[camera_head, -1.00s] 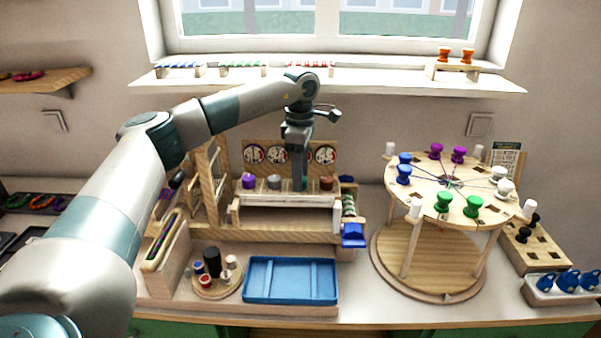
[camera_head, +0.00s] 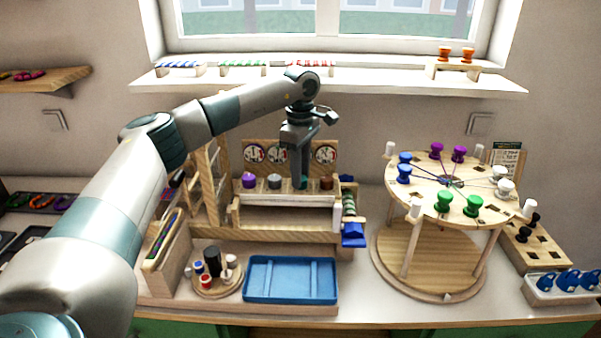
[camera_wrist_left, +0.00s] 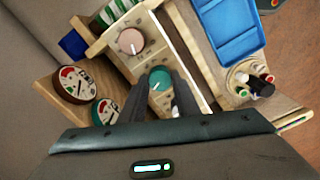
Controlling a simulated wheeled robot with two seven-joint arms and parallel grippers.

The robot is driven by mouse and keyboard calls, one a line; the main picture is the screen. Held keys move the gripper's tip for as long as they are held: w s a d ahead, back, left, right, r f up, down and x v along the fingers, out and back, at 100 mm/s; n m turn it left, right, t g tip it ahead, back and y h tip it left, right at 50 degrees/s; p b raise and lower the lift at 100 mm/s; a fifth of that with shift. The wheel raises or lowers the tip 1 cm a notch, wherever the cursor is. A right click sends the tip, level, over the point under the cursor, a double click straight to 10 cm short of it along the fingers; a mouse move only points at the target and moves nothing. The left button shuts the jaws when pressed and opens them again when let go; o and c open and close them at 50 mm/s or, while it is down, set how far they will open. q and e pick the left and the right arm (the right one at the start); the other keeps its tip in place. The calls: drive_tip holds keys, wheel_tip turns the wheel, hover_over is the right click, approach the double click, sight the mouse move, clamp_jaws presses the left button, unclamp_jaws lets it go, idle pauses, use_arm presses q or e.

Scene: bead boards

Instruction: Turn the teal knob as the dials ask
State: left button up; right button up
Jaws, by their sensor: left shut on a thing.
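The teal knob (camera_wrist_left: 159,79) sits on the pale wooden panel in the left wrist view, between the two fingers of my left gripper (camera_wrist_left: 157,88). In the head view the gripper (camera_head: 302,182) points straight down at the row of knobs, shut on the teal knob, which it mostly hides. A purple knob (camera_head: 249,181), a grey knob (camera_head: 274,182) and a brown knob (camera_head: 326,183) stand in the same row. Round dials with coloured arcs (camera_head: 325,153) stand on the board behind; two (camera_wrist_left: 75,83) show in the wrist view. Their readings are too small to tell.
A blue tray (camera_head: 290,279) lies in front of the knob bench. A round wooden stand with coloured spools (camera_head: 440,186) is to the right. A small round holder with bottles (camera_head: 217,284) is at the front left. A window shelf (camera_head: 380,78) runs behind.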

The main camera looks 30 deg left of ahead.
use_arm(q)
drive_tip(key=shift+m, duration=1.9)
drive_tip(key=o, duration=1)
drive_tip(key=shift+o, duration=0.2)
drive_tip(key=shift+r, duration=0.1)
